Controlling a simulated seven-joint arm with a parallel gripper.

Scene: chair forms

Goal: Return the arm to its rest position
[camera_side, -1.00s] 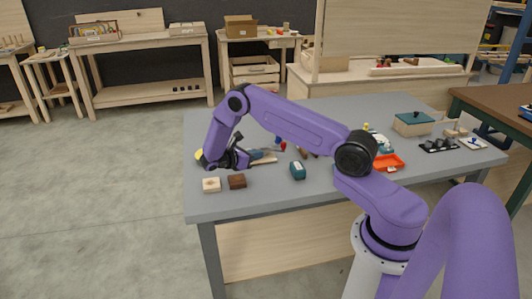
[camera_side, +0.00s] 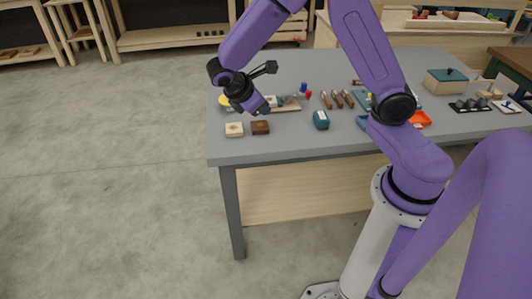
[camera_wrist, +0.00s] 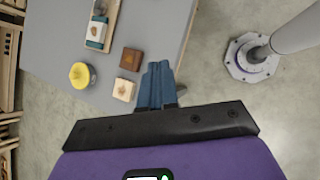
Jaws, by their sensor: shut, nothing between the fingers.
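My gripper (camera_side: 264,108) is above the left end of the grey table (camera_side: 225,150) in the side view. In the wrist view its blue fingers (camera_wrist: 157,85) are together with nothing between them. A light wood block (camera_side: 234,129) and a dark brown block (camera_side: 260,127) lie on the table just below and near the gripper. They also show in the wrist view, the light one (camera_wrist: 124,89) and the dark one (camera_wrist: 130,59) left of the fingers, apart from them.
A yellow round object (camera_wrist: 81,75) and a board with a teal-ended item (camera_wrist: 97,32) lie close by. The floor left of the table is clear.

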